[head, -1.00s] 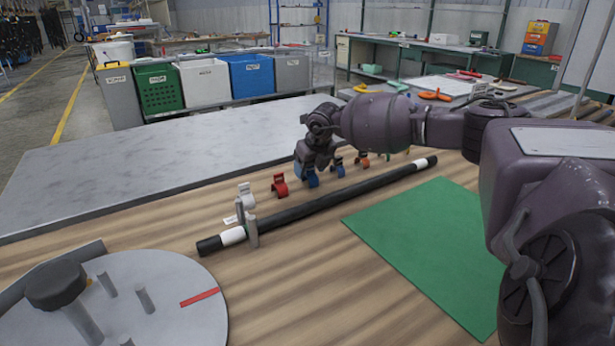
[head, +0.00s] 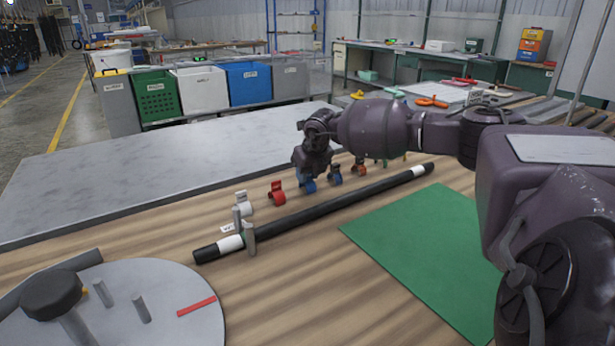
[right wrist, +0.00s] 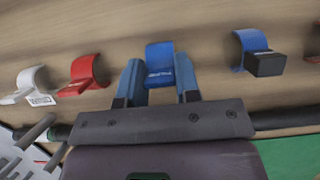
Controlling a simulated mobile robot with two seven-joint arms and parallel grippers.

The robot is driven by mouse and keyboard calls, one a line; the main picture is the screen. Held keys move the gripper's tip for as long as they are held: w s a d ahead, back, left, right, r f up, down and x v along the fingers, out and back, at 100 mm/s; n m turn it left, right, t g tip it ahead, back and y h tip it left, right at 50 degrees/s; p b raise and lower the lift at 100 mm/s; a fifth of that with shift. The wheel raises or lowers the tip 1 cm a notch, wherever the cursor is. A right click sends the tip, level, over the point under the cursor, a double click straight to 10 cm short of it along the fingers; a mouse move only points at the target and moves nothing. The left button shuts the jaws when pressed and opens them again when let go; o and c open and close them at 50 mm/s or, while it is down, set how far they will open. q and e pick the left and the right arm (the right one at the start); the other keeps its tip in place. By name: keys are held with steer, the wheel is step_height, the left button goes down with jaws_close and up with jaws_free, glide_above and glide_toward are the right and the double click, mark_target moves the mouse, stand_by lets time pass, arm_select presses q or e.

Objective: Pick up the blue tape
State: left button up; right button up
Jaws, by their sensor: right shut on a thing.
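The blue tape (right wrist: 160,62) is a short, curved blue piece with small white lettering. In the right wrist view it sits between the two fingers of my right gripper (right wrist: 160,82), which is shut on it. In the head view the right gripper (head: 306,178) reaches down at the tape row, and the blue tape (head: 308,186) shows partly at its fingertips. I cannot tell whether the tape still touches the table. My left gripper is out of view.
A red tape (head: 277,193) and a white tape (head: 243,203) stand left of it. Another blue piece with a dark block (right wrist: 265,62) is to its right. A black hose (head: 330,205) lies in front, beside a green mat (head: 425,255). A round grey plate (head: 165,315) is front left.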

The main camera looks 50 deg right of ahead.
step_height(320, 180, up, 20)
steer(key=p, duration=0.2)
steer(key=shift+f, duration=0.15)
steer(key=o, duration=0.3)
steer(key=c, duration=0.3)
